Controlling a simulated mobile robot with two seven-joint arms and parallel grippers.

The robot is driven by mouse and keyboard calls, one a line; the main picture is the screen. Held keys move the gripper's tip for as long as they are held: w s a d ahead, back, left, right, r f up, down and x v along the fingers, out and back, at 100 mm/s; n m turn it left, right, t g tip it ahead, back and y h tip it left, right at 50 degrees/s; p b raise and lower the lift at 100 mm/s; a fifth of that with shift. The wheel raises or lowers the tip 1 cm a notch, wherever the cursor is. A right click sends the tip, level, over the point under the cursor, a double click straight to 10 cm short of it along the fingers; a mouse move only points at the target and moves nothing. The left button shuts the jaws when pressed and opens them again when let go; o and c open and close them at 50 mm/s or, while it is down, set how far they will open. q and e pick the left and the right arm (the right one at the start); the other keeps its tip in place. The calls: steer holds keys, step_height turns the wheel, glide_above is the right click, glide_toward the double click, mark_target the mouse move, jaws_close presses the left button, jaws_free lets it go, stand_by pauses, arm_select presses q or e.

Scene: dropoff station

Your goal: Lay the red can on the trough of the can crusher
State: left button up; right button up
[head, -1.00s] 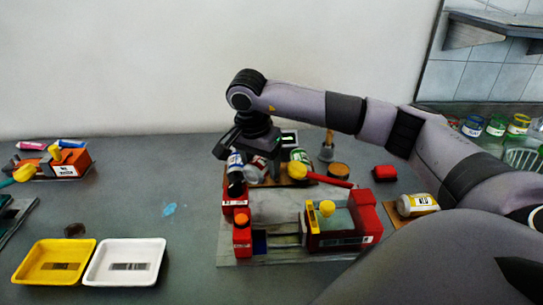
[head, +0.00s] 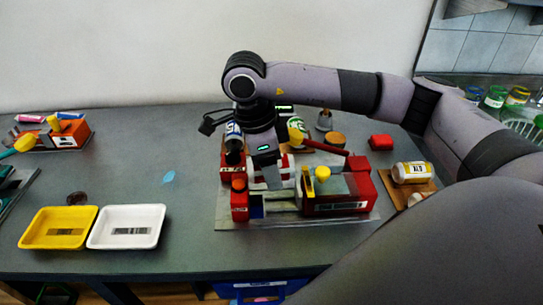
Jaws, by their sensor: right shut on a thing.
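The can crusher (head: 340,207) stands mid-table, with red blocks at its ends and a pale trough (head: 282,202) between them. My right gripper (head: 273,183) points down over the back part of the trough. It is shut on the red can (head: 287,169), which shows as a red and white patch partly hidden behind the fingers. Whether the can touches the trough is not clear. My left gripper is not in view.
A blue-white can (head: 233,140) and a green-white can (head: 296,130) stand behind the crusher. The crusher's red handle (head: 325,147) slants there too. A yellow tray (head: 58,212) and a white tray (head: 158,215) lie left. A yellow-white can (head: 411,172) lies right.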

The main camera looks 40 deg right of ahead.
steer(key=shift+s+a+f+m, duration=0.1)
steer(key=shift+s+f+m, duration=0.25)
steer(key=shift+s+m, duration=0.2)
steer(key=shift+f+b, duration=1.6)
steer(key=shift+f, duration=0.75)
steer(key=shift+f+b, duration=0.7)
steer(key=shift+f, duration=0.05)
steer(key=o, duration=0.9)
steer(key=shift+c, duration=0.2)
steer(key=shift+r, duration=0.15)
steer(key=shift+r+p, duration=1.95)
steer(key=shift+r, duration=1.55)
